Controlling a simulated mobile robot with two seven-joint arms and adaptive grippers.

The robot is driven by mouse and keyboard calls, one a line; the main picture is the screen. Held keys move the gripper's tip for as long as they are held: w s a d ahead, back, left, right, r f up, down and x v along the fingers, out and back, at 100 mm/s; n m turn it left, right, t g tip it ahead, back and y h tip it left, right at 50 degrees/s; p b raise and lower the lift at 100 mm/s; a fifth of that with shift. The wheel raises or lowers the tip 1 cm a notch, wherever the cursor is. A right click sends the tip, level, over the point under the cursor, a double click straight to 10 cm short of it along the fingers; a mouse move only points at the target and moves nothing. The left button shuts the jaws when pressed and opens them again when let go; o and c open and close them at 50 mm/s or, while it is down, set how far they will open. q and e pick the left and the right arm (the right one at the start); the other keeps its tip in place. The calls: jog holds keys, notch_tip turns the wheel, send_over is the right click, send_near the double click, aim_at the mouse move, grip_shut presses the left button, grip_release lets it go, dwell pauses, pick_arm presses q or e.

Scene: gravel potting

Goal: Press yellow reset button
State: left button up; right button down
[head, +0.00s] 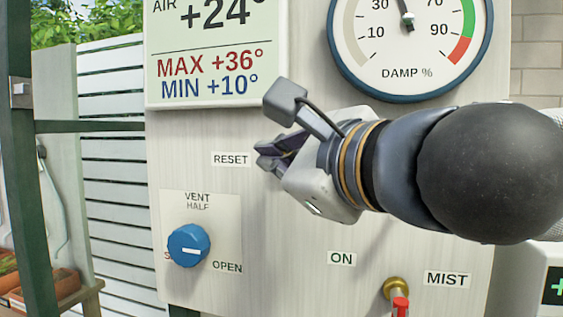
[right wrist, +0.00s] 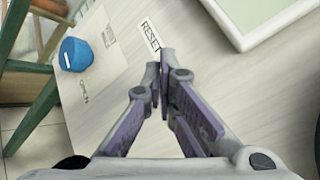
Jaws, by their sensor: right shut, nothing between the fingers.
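The RESET label (head: 231,160) is on the pale panel, left of my right gripper (head: 262,156). The label also shows in the right wrist view (right wrist: 150,36), just beyond the fingertips. My right gripper is shut and empty, its tips close to the panel at the label's right side. I see no yellow button in either view; the fingers cover the panel area right of the label. Whether the tips touch the panel, I cannot tell. My left gripper is not in view.
A blue vent knob (head: 188,246) sits lower left on the panel (head: 270,230). A temperature display (head: 212,60) is above, and a round damp gauge (head: 410,50) is at upper right. A brass MIST valve with a red lever (head: 400,306) is at the bottom.

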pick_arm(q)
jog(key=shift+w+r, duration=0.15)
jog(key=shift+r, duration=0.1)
pick_arm(e)
jog(key=shift+w+d, duration=0.1)
jog(key=shift+w, duration=0.35)
pick_arm(q)
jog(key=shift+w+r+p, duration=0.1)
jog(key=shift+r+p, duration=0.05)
jog(key=shift+p, duration=0.2)
pick_arm(e)
jog(key=shift+w+d, duration=0.2)
jog(key=shift+w, duration=0.35)
dwell(0.5)
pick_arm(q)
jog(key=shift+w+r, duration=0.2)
pick_arm(e)
jog(key=shift+s+a, duration=0.15)
jog(key=shift+s, duration=0.35)
jog(key=shift+s+a, duration=0.15)
jog(key=shift+s, duration=0.35)
